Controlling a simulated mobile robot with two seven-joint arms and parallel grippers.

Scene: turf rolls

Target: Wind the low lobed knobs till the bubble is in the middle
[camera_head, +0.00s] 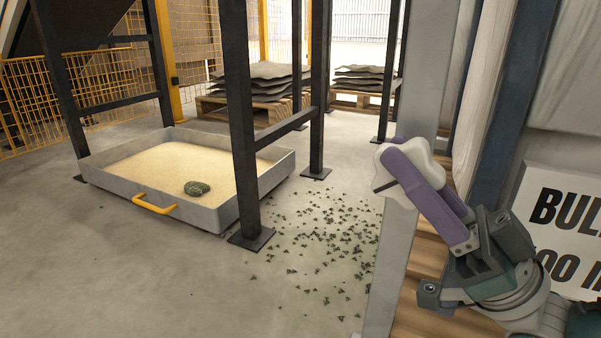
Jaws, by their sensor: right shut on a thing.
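A pale, lobed knob (380,174) stands out at the upper part of a grey upright post, right of the middle. My right gripper (403,153) has purple fingers and is shut on this knob, covering much of its face. A short dark line shows near the knob's lower left edge. My left gripper is not in view. No bubble or level can be seen, and no second lobed knob shows.
The grey post (383,275) stands close beside my right arm, with wooden slats and a lettered sign (560,225) to its right. A sand-filled grey tray (110,184) sits at left among dark legs (240,120). Green scraps (318,240) litter the floor. Stacked slabs (262,84) lie behind.

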